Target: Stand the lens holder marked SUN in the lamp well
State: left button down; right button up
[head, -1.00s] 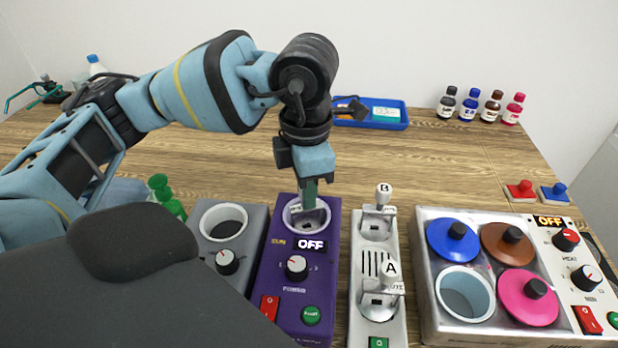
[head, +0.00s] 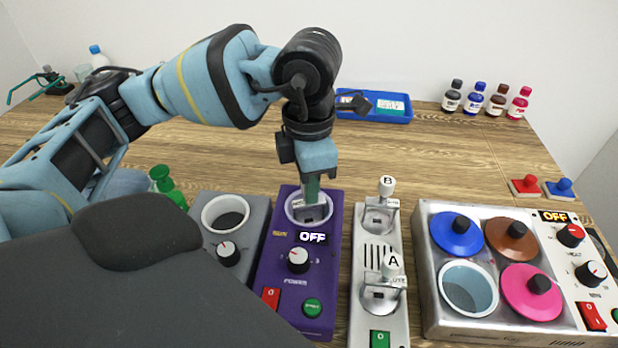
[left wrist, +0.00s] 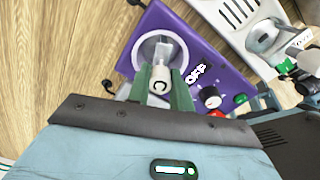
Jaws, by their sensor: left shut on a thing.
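The purple lamp unit (head: 270,275) has a white-rimmed well (head: 290,211) at its far end and a display reading OFF. My left gripper (head: 312,192) points down over this well, shut on a lens holder (head: 310,212). Its grey plate reaches into the well's mouth; whether it touches the bottom is hidden. In the left wrist view, the holder's pale knob (left wrist: 160,84), marked C, sits between the green fingers, and the well's rim (left wrist: 141,50) surrounds the plate. The plate's label is too small to read. My right gripper is not in view.
Right of the lamp unit, a pale stand (head: 367,225) holds holders with knobs B (head: 387,186) and A (head: 390,263). A grey unit (head: 205,225) with a round well stands left. A heater (head: 430,300) with coloured lids stands right. Green bottles (head: 165,183) stand behind the grey unit.

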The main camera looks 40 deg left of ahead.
pick_arm(q)
jog(key=shift+f, duration=0.25)
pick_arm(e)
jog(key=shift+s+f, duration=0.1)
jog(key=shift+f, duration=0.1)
pick_arm(q)
jog(key=c, duration=0.8)
grip_release()
jog(key=shift+c, duration=0.2)
jog(key=shift+r+p, duration=1.6)
jog(key=shift+r, duration=1.45)
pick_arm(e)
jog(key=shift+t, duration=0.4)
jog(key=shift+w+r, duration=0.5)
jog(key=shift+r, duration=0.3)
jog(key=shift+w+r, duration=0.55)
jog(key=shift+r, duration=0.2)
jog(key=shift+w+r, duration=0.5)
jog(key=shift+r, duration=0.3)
